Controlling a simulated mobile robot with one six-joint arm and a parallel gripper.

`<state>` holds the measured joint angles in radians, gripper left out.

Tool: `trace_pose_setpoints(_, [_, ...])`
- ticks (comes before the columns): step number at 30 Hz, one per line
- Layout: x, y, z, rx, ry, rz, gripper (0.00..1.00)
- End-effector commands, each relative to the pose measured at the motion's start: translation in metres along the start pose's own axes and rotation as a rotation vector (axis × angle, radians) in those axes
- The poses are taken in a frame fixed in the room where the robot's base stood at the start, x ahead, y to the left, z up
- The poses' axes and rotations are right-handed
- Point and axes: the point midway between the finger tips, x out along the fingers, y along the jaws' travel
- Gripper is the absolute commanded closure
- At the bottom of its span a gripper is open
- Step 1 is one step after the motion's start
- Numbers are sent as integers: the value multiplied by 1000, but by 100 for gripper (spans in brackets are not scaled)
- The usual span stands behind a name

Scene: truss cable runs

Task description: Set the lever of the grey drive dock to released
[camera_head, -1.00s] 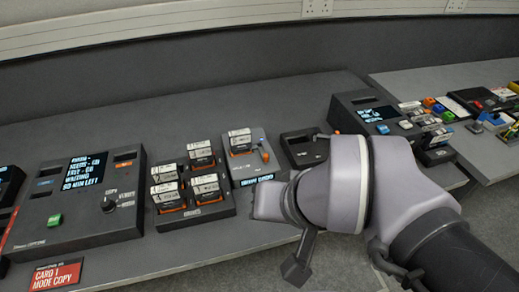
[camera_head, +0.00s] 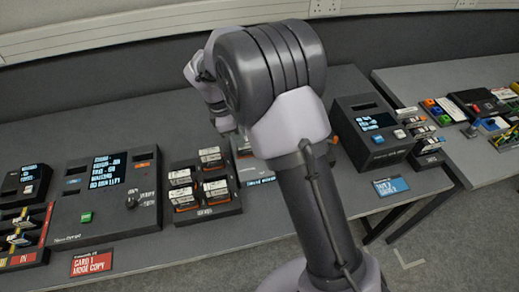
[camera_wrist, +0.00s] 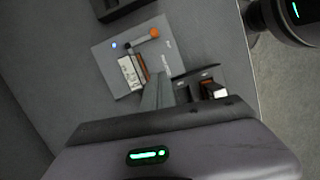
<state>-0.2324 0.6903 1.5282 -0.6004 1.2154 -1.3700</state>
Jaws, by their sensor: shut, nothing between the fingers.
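The grey drive dock (camera_wrist: 108,55) lies on the bench in the wrist view, with a blue light at one corner. Its lever (camera_wrist: 143,39) ends in an orange knob (camera_wrist: 155,33) near the dock's upper edge. A pale-labelled drive (camera_wrist: 131,72) sits in the dock. My gripper (camera_wrist: 157,78) is shut and empty; its fingers reach over the lower part of the dock, apart from the knob in the picture. In the head view my arm hides most of the dock (camera_head: 243,147), and the gripper is hidden there.
A dark rack (camera_head: 212,210) of several labelled drives stands left of the dock, and a console with a screen (camera_head: 108,198) further left. Another console (camera_head: 372,130) stands to the right. A dark tray (camera_wrist: 115,8) lies beyond the dock in the wrist view.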

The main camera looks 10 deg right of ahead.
Motion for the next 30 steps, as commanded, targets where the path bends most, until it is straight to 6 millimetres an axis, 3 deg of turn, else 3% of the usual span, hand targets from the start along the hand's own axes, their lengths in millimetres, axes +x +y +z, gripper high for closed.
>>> trace_pose_setpoints(7, [13, 0, 0, 3, 0, -2, 100])
trace_pose_setpoints(20, [106, -1, -1, 5, 1, -3, 100])
trace_pose_setpoints(24, [109, 0, 23, 7, 2, 0, 100])
trace_pose_setpoints(30, [110, -1, 38, 5, 2, 0, 100])
